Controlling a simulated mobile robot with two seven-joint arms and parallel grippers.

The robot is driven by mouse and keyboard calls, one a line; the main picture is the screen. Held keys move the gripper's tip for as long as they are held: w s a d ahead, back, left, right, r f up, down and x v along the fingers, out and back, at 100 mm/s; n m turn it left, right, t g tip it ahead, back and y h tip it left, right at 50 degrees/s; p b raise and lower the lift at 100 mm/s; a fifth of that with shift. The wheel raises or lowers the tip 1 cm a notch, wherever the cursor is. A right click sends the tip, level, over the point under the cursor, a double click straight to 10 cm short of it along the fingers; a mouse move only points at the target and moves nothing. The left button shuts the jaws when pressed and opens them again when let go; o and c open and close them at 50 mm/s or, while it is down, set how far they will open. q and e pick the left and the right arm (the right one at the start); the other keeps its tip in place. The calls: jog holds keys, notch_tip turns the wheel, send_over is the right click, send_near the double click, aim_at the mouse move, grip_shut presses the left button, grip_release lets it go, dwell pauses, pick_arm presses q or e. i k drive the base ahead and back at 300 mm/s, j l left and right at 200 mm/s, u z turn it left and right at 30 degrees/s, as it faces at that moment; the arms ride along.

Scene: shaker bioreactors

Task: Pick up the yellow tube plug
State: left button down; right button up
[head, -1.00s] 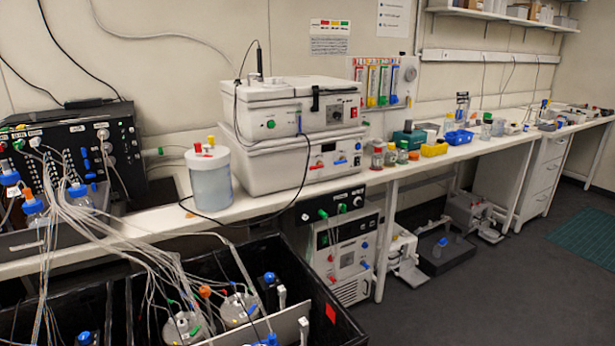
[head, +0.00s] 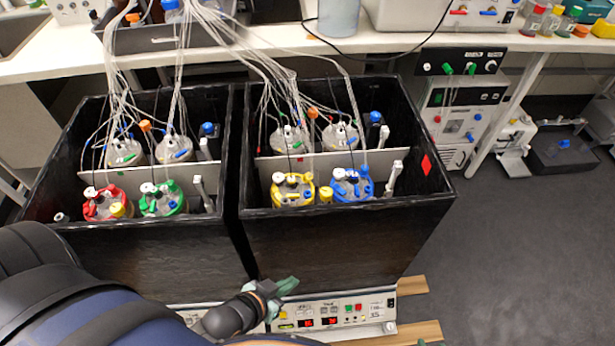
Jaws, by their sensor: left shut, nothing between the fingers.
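Small yellow plug-like pieces show in both black boxes. One yellow cap (head: 326,195) stands beside the yellow-ringed vessel (head: 293,188) in the right box. Another yellow cap (head: 117,210) is by the red-ringed vessel (head: 98,204) in the left box. I cannot tell which one is the yellow tube plug. My left gripper (head: 284,287) is shut and empty. It appears below the right box's front wall, in front of the control panel, apart from the caps.
The left box (head: 150,255) and right box (head: 330,245) stand side by side, with high front walls. A blue-ringed vessel (head: 352,186) and a green-ringed vessel (head: 162,198) stand inside. Many thin tubes hang over both boxes from the bench (head: 270,40). Floor is clear at right.

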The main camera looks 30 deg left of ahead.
aim_at(306, 178)
jog(key=u, duration=0.95)
